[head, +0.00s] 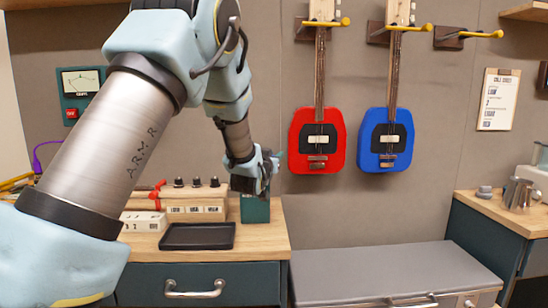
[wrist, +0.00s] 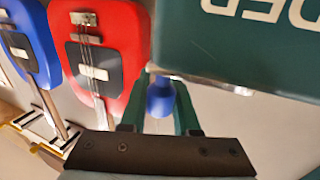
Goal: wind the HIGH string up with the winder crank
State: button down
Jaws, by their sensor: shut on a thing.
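The winder is a dark teal box (head: 256,210) at the right back of the wooden bench top. It also shows large in the wrist view (wrist: 235,45), with upside-down white letters ending in "DER". My gripper (head: 262,180) is right above and against the box in the head view. In the wrist view my gripper (wrist: 158,118) has its two green fingers shut on a blue knob (wrist: 160,97), which looks like the crank's handle. The crank arm is hidden. A wooden block (head: 192,202) with black knobs and white labels stands left of the winder; its labels are too small to read surely.
A black tray (head: 198,236) lies at the bench's front. A red guitar (head: 316,140) and a blue guitar (head: 386,140) hang on the wall to the right. A grey chest (head: 390,268) stands below them. A meter (head: 80,82) is on the left wall.

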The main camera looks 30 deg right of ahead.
jog(key=s+a+m+g+h+p, duration=0.2)
jog(key=s+m+g+h, duration=0.3)
jog(key=m+g, duration=0.6)
jog(key=shift+s+a+m+g, duration=0.35)
jog(key=shift+a+g, duration=0.2)
jog(key=shift+g, duration=2.35)
jog(key=shift+s, duration=0.1)
jog(key=c, duration=0.6)
grip_release()
jog(key=shift+c, duration=0.2)
jog(key=shift+a, duration=0.1)
